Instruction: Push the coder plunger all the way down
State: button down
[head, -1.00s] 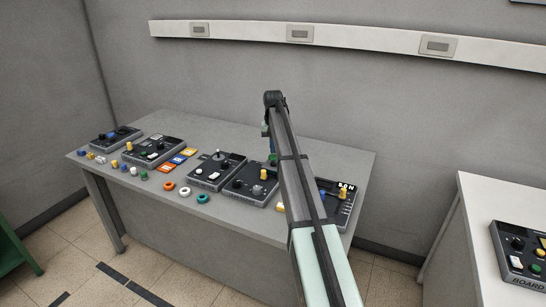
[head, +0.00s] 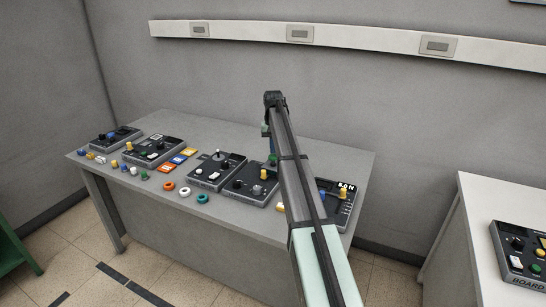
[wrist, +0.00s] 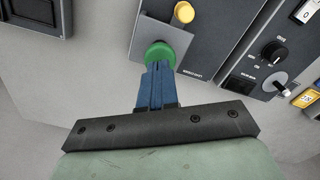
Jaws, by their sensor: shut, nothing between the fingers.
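A round green knob (wrist: 160,53) sits on a light grey plate at the edge of a dark panel (wrist: 222,30) in the wrist view. I cannot read a label that says whether this is the coder plunger. My gripper (wrist: 157,66) is shut and empty, its blue fingertips at the knob and covering its near side. I cannot tell whether they touch or how far down the knob is.
Several dark control panels stand on the grey table (head: 320,160), with a black dial (wrist: 274,51) and a white-tipped lever (wrist: 282,87) on the neighbouring panel. Coloured rings and small knobs lie along the table's front edge. The table's back strip is clear. A white table (head: 470,215) stands at right.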

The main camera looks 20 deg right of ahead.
aim_at(273, 156)
jog(key=shift+f, duration=1.9)
jog(key=shift+r, duration=0.15)
dwell(0.4)
jog(key=shift+r, duration=4.1)
